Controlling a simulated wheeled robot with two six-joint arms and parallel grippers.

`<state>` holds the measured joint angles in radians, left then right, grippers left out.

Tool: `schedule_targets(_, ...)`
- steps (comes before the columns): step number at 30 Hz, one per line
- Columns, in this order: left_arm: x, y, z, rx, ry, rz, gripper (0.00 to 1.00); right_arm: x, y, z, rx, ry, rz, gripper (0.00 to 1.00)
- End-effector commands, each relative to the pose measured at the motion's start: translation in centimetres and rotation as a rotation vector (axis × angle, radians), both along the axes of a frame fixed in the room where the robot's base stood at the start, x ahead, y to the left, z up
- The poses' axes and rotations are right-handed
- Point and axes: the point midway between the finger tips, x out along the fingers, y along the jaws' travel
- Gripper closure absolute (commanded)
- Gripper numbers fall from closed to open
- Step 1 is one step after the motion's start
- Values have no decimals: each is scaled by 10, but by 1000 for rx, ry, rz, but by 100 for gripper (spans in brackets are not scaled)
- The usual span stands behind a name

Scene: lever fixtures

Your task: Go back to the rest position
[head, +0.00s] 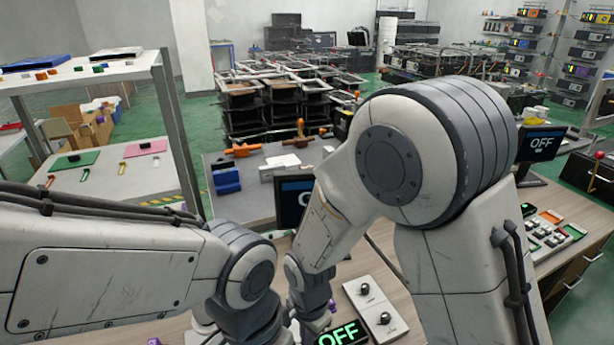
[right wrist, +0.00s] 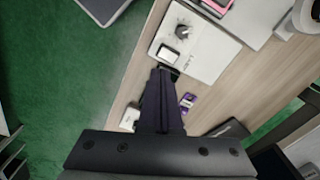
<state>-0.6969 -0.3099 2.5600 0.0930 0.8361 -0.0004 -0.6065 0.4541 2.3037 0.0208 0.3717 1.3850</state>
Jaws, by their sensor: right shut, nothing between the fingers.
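My right arm bends down across the middle of the head view, and its gripper is hidden there. In the right wrist view my right gripper (right wrist: 166,72) is shut and empty. Its tips are over or beside the near edge of a white panel (right wrist: 208,58) with a dark knob (right wrist: 184,31); I cannot tell if they touch. My left arm comes in from the left in the head view, low over the table; its gripper is out of the picture.
A white panel with two knobs (head: 375,308) and a green OFF display (head: 343,334) are on the wooden table close to my right arm. A dark OFF screen (head: 541,145) stands at the right. A small purple object (right wrist: 187,101) lies beside my right gripper. A white shelf (head: 85,68) stands left.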

Motion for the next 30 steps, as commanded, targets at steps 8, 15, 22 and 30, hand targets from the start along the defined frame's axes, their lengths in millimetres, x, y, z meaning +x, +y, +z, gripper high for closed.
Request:
schedule_targets(8, 0, 0, 0, 0, 0, 0, 48, -65, -20, 105, 36, -39, 823, 100)
schedule_targets(15, 0, 0, 0, 0, 0, 0, 48, -113, -42, 141, 56, -63, 1318, 100)
schedule_targets(22, 0, 0, 0, 0, 0, 0, 48, -123, -47, 146, 60, -67, 1427, 100)
schedule_targets(30, 0, 0, 0, 0, 0, 0, 48, -123, -47, 146, 60, -67, 1427, 100)
